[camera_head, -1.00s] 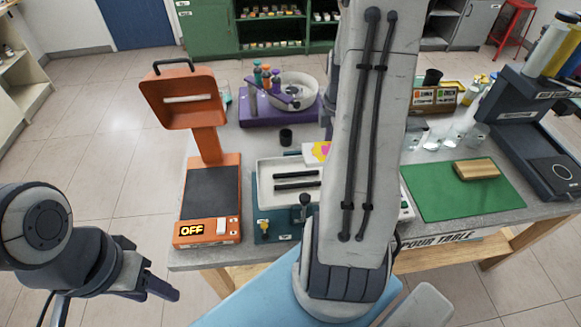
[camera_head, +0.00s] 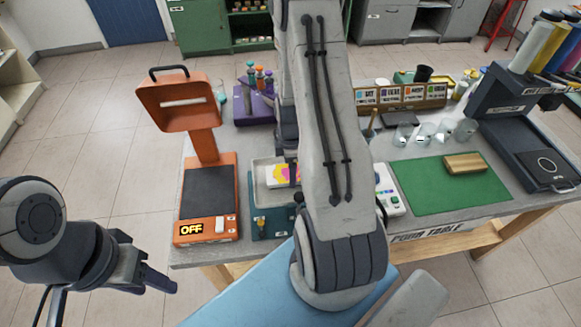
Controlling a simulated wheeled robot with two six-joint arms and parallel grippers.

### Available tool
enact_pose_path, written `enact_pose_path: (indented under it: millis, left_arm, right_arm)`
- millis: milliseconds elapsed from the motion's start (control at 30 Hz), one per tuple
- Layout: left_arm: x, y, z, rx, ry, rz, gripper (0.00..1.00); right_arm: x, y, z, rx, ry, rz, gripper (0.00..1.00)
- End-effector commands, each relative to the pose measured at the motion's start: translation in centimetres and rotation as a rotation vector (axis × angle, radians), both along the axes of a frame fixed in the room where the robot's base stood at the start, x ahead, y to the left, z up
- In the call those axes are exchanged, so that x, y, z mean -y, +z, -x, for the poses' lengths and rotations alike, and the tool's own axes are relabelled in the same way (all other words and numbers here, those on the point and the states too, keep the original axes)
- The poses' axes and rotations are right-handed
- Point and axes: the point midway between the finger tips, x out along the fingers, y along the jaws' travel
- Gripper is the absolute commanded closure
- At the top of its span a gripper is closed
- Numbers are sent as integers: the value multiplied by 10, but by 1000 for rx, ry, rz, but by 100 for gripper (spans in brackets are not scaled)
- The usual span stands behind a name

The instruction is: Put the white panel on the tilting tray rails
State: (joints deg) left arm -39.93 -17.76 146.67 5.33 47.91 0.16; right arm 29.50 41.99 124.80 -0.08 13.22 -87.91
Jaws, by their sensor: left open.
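The white panel (camera_head: 277,176), with a pink and yellow splash on it, shows over the tilting tray (camera_head: 257,206), left of my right arm. It covers the tray's dark rails; I cannot tell whether it touches them. My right gripper (camera_head: 293,171) is mostly hidden behind my own forearm. A dark part of it shows at the panel's right edge, and it appears to hold the panel. My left gripper (camera_head: 148,284) is open and empty at the lower left, off the table and away from the tray.
An orange device (camera_head: 209,195) with a dark plate stands left of the tray. A purple stand (camera_head: 254,108) with bottles is behind it. A green mat (camera_head: 430,190) with a wooden block (camera_head: 465,163), cups and a dark machine (camera_head: 520,120) are to the right.

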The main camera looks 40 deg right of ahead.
Motion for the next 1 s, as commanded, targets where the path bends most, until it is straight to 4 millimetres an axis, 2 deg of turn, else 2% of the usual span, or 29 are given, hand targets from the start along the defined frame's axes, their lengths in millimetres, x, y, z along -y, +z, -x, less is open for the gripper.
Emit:
enact_pose_path:
  millis: [267, 300, 333, 567, 700, 833, 1000]
  left_arm:
    - [0, -4, 0, 0, 0, 0, 50]
    - [0, -3, 0, 0, 0, 0, 50]
    - [0, -3, 0, 0, 0, 0, 50]
    - [0, -2, 0, 0, 0, 0, 50]
    - [0, -2, 0, 0, 0, 0, 50]
    - [0, -8, 0, 0, 0, 0, 50]
    - [0, -15, 0, 0, -1, 0, 50]
  right_arm:
    - [0, -4, 0, 1, 0, 1, 73]
    - [0, -3, 0, 1, 0, 1, 3]
    - [0, -3, 0, 1, 0, 1, 0]
    - [0, -2, 0, 1, 0, 1, 0]
    - [1, 5, -1, 3, 0, 2, 0]
    - [1, 23, -1, 5, 0, 3, 0]
    - [1, 58, -2, 8, 0, 5, 0]
